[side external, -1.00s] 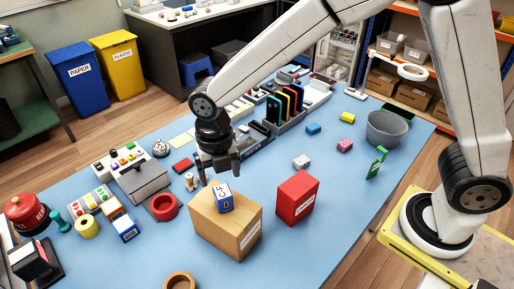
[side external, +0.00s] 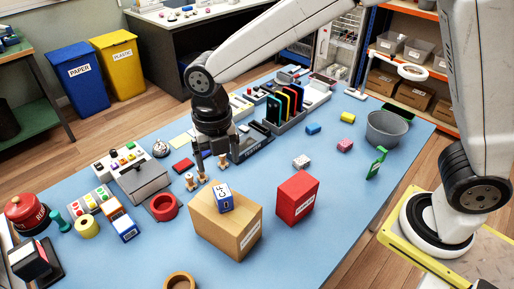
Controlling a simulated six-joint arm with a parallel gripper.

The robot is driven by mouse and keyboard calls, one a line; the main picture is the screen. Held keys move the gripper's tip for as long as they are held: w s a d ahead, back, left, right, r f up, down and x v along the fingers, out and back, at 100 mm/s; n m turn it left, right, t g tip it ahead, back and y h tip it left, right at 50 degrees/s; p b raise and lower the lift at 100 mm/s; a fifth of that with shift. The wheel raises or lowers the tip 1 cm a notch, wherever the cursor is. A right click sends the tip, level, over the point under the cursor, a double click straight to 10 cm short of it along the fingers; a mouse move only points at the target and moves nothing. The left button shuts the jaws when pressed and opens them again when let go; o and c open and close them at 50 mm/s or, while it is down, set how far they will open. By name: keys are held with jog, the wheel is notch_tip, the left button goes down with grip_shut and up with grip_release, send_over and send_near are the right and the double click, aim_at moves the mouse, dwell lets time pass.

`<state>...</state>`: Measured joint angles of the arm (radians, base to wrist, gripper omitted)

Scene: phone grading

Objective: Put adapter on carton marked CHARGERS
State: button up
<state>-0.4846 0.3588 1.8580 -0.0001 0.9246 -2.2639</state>
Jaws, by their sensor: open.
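A blue block with a white marked top and a small dark port on its front, apparently the adapter (side external: 225,203), rests on top of a tan carton (side external: 216,232). A white label is on the carton's front right side; its lettering is too small to read. A red carton (side external: 298,201) with a white label stands just to the right, with nothing on top. My gripper (side external: 213,171) is open and empty. It hangs behind the tan carton, apart from the blue block.
Small wooden pegs (side external: 190,182) stand near my fingers. A black tester tray (side external: 251,146) is behind. The blue mat is clear right of the red carton.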

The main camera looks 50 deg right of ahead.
jog(key=s+d+f+m+t, duration=0.1)
jog(key=s+d+m, duration=0.4)
jog(key=d+m, duration=0.5)
jog(key=s+d+f+m+t, duration=0.1)
jog(key=s+d+f+m, duration=0.3)
jog(key=d+m, duration=0.6)
jog(key=s+m, duration=0.1)
jog(key=m, duration=1)
jog(key=shift+f+t, duration=0.15)
jog(key=shift+t, duration=0.15)
